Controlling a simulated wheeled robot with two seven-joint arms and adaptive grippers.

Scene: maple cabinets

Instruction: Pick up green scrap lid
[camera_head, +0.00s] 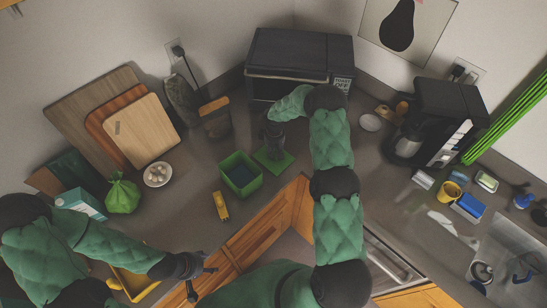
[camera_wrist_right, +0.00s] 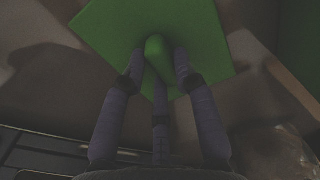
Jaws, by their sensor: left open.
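The green scrap lid (camera_head: 275,167) is a flat green square at the middle of the counter, just right of and behind the open green bin (camera_head: 241,175). In the right wrist view the lid (camera_wrist_right: 110,30) has a rounded green handle (camera_wrist_right: 155,47). My right gripper (camera_head: 273,147) points down over the lid; in the wrist view its fingers (camera_wrist_right: 160,70) stand on both sides of the handle and below it. Whether they grip the handle is unclear. My left gripper (camera_head: 204,282) is open and empty near the counter's front edge, far from the lid.
A toaster oven (camera_head: 300,55) stands behind the lid, with a dark jar (camera_head: 216,118) to the left. A yellow item (camera_head: 220,206) lies in front of the bin. The coffee maker (camera_head: 440,120) is at right. Cutting boards (camera_head: 142,130) lean at left.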

